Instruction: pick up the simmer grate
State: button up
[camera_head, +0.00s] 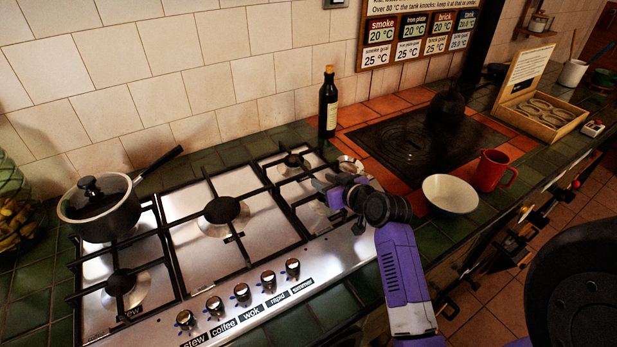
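The steel hob (185,230) carries black grates over its burners. The black grate on its right side (271,184) spans the right burners. Knob labels along the front edge include one that seems to read simmer; I cannot tell for sure which grate is the simmer grate. My gripper (328,191) is over the right front part of the hob, close to the right grate, and hides the burner there. Its fingers are small and dark, so I cannot tell whether they are apart, or touch the grate.
A lidded pot (103,212) stands at the hob's back left. A dark bottle (328,104) stands behind the hob. Right of my arm are a white bowl (450,195), a red mug (491,171) and a dark iron plate (415,147) with a kettle (446,109).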

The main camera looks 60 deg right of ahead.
aim_at(313, 176)
jog(key=shift+p+x, duration=0.3)
jog(key=shift+x, duration=1.9)
jog(key=shift+w+a, duration=0.1)
grip_shut()
jog(key=shift+r, duration=0.25)
